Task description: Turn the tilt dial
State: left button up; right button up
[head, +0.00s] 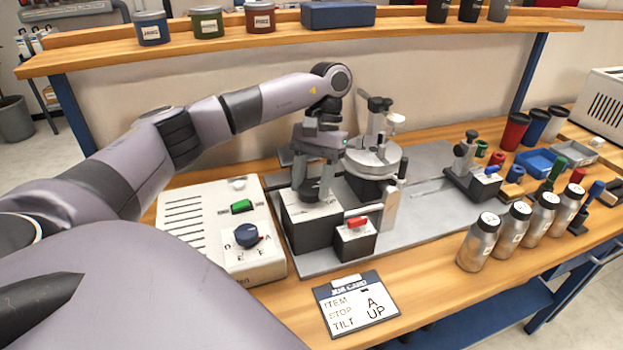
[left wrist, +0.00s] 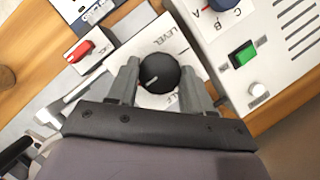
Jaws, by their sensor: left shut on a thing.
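My left gripper (head: 315,192) reaches down onto the white-topped block (head: 311,222) beside the round metal turntable fixture. In the left wrist view its two fingers (left wrist: 160,85) stand on either side of the black round tilt dial (left wrist: 158,70) and are shut on it. The dial has a pale pointer line, here slanting. The printed word LEVEL shows beside the dial; another label is partly covered by a finger. The job card (head: 356,305) reads TILT UP. My right gripper is not in view.
A white control box (head: 212,226) with a green switch and blue knob stands left of the block. Metal bottles (head: 480,241) stand at the right. A shelf (head: 300,45) runs above the bench.

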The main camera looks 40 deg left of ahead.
pick_arm(q)
jog(key=o, duration=1)
jog(key=shift+p+v, duration=1.15)
jog(key=shift+v, duration=2.4)
notch_tip(320, 180, up, 7)
jog(key=p, duration=0.3)
